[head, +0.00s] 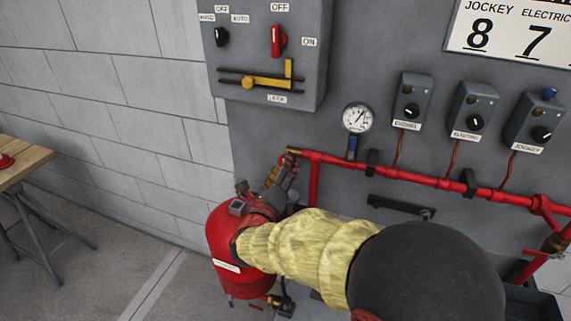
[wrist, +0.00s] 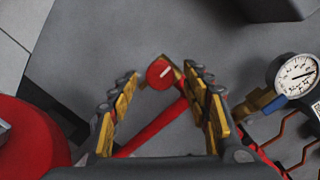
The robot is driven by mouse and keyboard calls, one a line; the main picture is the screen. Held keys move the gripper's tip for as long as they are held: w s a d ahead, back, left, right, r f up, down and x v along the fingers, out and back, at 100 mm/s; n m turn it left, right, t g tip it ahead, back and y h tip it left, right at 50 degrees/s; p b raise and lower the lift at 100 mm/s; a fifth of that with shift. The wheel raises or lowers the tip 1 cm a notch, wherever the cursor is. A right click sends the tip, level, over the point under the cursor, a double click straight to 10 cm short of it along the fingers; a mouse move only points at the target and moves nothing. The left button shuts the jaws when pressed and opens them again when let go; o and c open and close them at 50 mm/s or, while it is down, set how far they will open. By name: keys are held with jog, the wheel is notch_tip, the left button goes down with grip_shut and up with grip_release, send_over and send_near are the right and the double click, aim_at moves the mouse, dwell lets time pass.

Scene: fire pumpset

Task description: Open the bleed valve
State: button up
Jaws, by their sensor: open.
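The bleed valve shows in the wrist view as a small round red knob (wrist: 159,74) with a white mark, on a brass fitting at the end of a red pipe. My gripper (wrist: 161,88) is open, with one yellow-padded finger on each side of the knob. Gaps show between the knob and both fingers, and nothing is held. In the head view my gripper (head: 281,170) is at the left end of the red pipe, by its brass end (head: 293,151). There the fingers mostly hide the knob.
A pressure gauge (head: 358,118) stands right of the valve on the red pipe (head: 420,178). A red tank (head: 226,250) is below my forearm. A grey switch box (head: 268,60) hangs above, and several control boxes are at the right. A wooden table (head: 22,160) is far left.

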jog(key=shift+x, duration=1.55)
jog(key=shift+c, duration=0.6)
jog(key=c, duration=1.1)
